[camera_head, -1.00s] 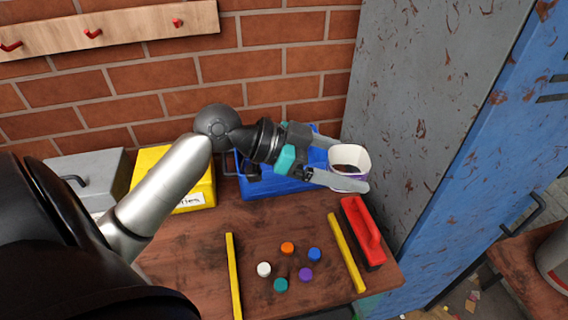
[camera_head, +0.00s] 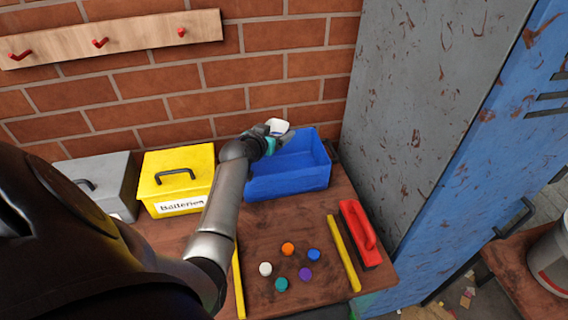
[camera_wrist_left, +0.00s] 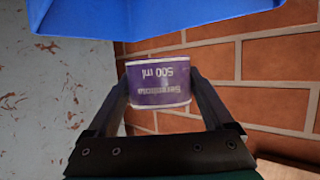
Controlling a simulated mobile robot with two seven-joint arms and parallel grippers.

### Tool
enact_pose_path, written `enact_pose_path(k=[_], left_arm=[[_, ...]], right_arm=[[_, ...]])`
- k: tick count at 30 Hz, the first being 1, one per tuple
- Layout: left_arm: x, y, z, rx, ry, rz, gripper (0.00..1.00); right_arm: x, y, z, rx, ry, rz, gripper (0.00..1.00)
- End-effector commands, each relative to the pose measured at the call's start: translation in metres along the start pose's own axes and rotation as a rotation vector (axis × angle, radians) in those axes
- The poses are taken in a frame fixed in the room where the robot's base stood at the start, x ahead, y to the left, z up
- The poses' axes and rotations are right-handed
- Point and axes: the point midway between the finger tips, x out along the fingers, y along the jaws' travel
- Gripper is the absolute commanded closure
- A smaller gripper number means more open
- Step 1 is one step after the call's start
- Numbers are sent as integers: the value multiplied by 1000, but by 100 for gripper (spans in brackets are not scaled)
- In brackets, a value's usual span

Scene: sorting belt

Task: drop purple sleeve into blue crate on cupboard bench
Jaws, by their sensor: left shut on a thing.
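The purple sleeve (camera_wrist_left: 158,84) shows in the left wrist view, a purple and white cup-like piece with "500 ml" printed on it, upside down in that picture. My left gripper (camera_wrist_left: 160,95) is shut on it, one finger on each side. In the head view only a whitish part of the sleeve (camera_head: 278,127) shows, and my left gripper (camera_head: 272,134) is mostly hidden behind its own wrist. They are by the back left of the open blue crate (camera_head: 290,185) on the bench. The crate also shows at the top of the left wrist view (camera_wrist_left: 150,18). My right gripper is not in view.
A yellow box (camera_head: 175,180) labelled "Batteries" and a grey box (camera_head: 105,180) stand left of the crate. A brick wall is behind; a tall cabinet (camera_head: 420,130) is at right.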

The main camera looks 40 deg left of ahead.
Motion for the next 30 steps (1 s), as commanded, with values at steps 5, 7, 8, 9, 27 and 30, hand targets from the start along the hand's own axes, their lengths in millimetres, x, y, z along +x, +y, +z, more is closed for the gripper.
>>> enact_pose_path(k=[5,7,8,9,27,30], left_arm=[[4,-1,10,-6,-13,-22,50],[5,-1,14,-5,-13,-23,50],[6,-1,15,-5,-13,-22,50],[7,-1,18,-5,-13,-22,50],[26,-1,64,-6,-13,-20,50],[26,-1,64,-5,-13,-20,50]], right_arm=[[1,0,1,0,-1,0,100],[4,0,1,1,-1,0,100],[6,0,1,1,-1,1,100],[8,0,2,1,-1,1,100],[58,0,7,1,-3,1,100],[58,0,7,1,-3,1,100]])
